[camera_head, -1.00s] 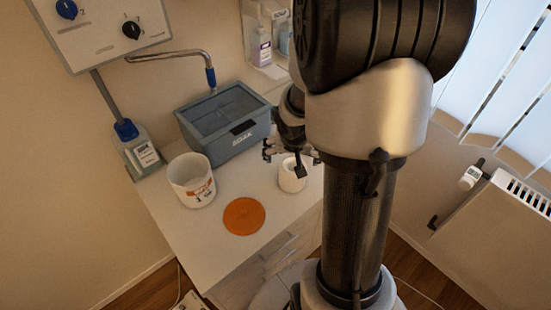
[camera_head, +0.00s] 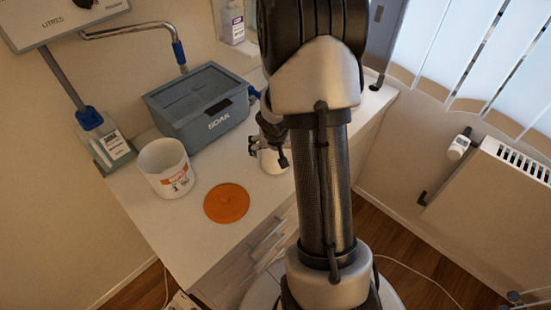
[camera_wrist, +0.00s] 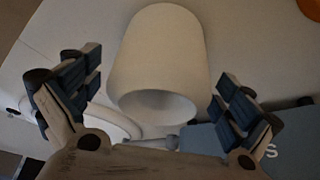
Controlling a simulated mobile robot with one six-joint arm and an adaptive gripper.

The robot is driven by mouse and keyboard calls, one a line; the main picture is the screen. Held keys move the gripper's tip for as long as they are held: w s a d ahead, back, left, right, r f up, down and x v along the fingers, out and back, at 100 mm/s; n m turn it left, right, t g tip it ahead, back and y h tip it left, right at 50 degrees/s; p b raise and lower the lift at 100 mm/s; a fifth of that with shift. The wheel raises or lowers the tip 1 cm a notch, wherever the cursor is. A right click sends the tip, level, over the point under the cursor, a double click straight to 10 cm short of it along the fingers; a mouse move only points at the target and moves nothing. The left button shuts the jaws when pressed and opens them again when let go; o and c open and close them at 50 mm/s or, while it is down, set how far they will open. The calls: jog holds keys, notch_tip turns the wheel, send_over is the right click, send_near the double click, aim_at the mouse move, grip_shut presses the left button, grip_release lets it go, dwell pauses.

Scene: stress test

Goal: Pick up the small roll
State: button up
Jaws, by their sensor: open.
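The small roll is a plain white cylinder. In the wrist view the roll (camera_wrist: 160,50) stands large between my spread fingers, with a gap on each side. In the head view the roll (camera_head: 273,163) is on the white counter, mostly hidden behind my gripper. My gripper (camera_head: 267,152) is at the roll there. In the wrist view my gripper (camera_wrist: 158,90) is open, with dark blue finger pads to the left and right of the roll.
A grey-blue lidded box (camera_head: 200,110) stands behind and left of the roll. A white tub (camera_head: 165,170) and a flat orange disc (camera_head: 227,203) are on the counter (camera_head: 205,240) to the left. A bottle (camera_head: 233,25) stands at the back. A radiator (camera_head: 510,185) is at the right.

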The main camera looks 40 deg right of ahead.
jog(key=shift+w+f, duration=0.1)
jog(key=shift+f, duration=0.2)
jog(key=shift+r, duration=0.1)
jog(key=shift+c, duration=0.3)
jog(key=c, duration=1.2)
